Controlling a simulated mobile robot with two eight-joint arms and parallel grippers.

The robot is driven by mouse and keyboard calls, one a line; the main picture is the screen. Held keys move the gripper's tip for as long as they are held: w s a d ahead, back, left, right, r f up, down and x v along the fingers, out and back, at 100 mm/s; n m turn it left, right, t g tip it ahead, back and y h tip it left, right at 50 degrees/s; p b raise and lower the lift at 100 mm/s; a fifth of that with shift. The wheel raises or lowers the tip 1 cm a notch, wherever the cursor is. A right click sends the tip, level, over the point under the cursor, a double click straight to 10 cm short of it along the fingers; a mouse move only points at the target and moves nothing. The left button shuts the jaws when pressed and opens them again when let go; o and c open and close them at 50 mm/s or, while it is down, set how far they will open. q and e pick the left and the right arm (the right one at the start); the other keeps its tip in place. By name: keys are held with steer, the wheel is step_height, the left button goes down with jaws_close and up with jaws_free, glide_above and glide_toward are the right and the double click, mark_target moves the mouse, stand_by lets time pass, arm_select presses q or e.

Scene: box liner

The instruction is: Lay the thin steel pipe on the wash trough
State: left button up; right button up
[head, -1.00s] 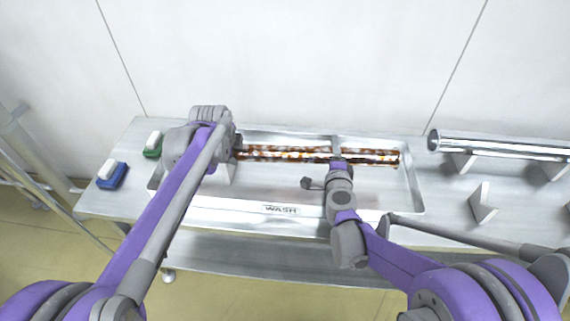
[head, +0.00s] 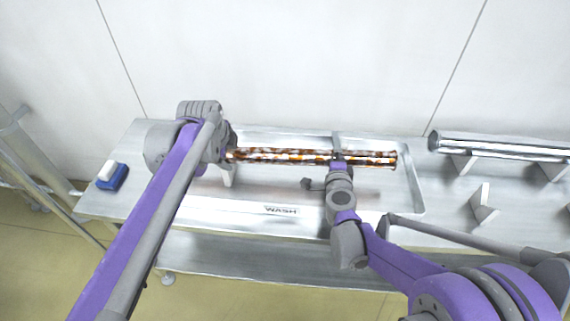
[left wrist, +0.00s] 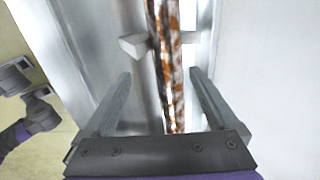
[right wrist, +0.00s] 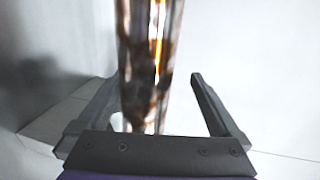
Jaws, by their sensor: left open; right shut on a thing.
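A thin pipe (head: 290,156), mottled brown and white over shiny metal, spans the wash trough (head: 340,210) lengthwise. My right gripper (head: 338,157) is shut on it right of its middle; the pipe also runs between the fingers in the right wrist view (right wrist: 150,60). My left gripper (head: 229,152) is open at the pipe's left end. In the left wrist view the pipe (left wrist: 170,70) passes between its spread fingers, apart from both. A pale support (head: 228,176) stands in the trough under the left end. I cannot tell whether the pipe touches it.
A clean, thicker silver pipe (head: 500,146) lies at the right on angled supports (head: 462,164). An empty support (head: 485,207) stands in front of it. A blue and white block (head: 112,176) sits at the bench's left end. A wall stands close behind.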

steer(key=shift+s+a+f, duration=0.2)
steer(key=shift+s+f, duration=0.15)
steer(key=shift+f, duration=0.3)
steer(key=shift+s+a+f, duration=0.2)
steer(key=shift+s+f, duration=0.1)
steer(key=shift+f, duration=0.3)
steer(key=shift+s+r, duration=0.15)
steer(key=shift+s, duration=0.3)
steer(key=shift+s+r, duration=0.25)
steer(key=shift+s, duration=0.35)
arm_select(q)
steer(key=v, duration=0.2)
steer(key=shift+r+p, duration=0.3)
steer(key=shift+r, duration=0.15)
arm_select(e)
steer(key=s+r, duration=0.2)
steer(key=s, duration=0.1)
steer(key=s+r, duration=0.1)
steer(key=shift+s, duration=0.3)
arm_select(q)
steer(key=shift+w, duration=0.1)
arm_select(e)
steer(key=shift+w, duration=0.1)
